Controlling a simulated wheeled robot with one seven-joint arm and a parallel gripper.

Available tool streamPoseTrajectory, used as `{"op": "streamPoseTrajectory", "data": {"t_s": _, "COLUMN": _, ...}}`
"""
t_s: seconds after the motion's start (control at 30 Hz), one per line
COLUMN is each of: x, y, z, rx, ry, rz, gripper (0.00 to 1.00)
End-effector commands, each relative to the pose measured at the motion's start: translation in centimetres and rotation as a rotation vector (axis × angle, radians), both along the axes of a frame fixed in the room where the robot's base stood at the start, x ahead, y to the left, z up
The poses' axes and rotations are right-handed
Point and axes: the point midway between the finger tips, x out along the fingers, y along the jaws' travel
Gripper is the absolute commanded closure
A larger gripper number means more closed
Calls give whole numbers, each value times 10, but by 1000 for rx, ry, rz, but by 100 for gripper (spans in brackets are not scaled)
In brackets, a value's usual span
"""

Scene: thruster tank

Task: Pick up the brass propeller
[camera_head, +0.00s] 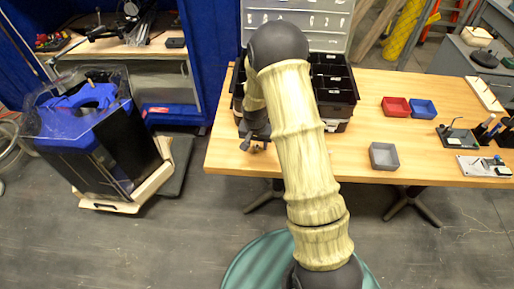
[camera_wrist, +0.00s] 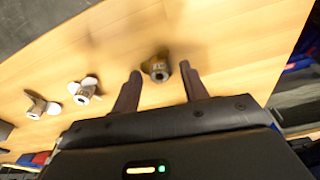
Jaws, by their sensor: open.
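In the wrist view, a small brown-gold propeller (camera_wrist: 157,68), which I take to be the brass one, stands on the wooden table with its dark bore facing the camera. My gripper (camera_wrist: 162,71) is open, with one finger on each side of the propeller in the picture. I see no finger touching it, and its exact depth between the fingertips is hard to tell. In the head view my gripper (camera_head: 256,136) is over the table's left end. My arm and gripper hide the propeller there.
Two pale propellers, one nearer (camera_wrist: 85,91) and one farther left (camera_wrist: 40,105), lie on the table (camera_head: 440,165). A black organizer case (camera_head: 338,96) stands behind my arm. Red (camera_head: 396,107), blue (camera_head: 422,109) and grey (camera_head: 384,156) bins are to the right. A tank (camera_head: 95,135) stands left.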

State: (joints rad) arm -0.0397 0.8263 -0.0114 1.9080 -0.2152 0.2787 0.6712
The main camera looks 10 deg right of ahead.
Motion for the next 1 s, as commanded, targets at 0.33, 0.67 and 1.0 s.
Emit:
{"op": "streamPoseTrajectory", "data": {"t_s": 0.33, "x": 0, "y": 0, "z": 0, "rx": 0, "ry": 0, "rz": 0, "gripper": 56}}
{"op": "streamPoseTrajectory", "data": {"t_s": 0.67, "x": 0, "y": 0, "z": 0, "rx": 0, "ry": 0, "rz": 0, "gripper": 100}}
{"op": "streamPoseTrajectory", "data": {"t_s": 1.0, "x": 0, "y": 0, "z": 7, "rx": 0, "ry": -1, "rz": -1, "gripper": 100}}
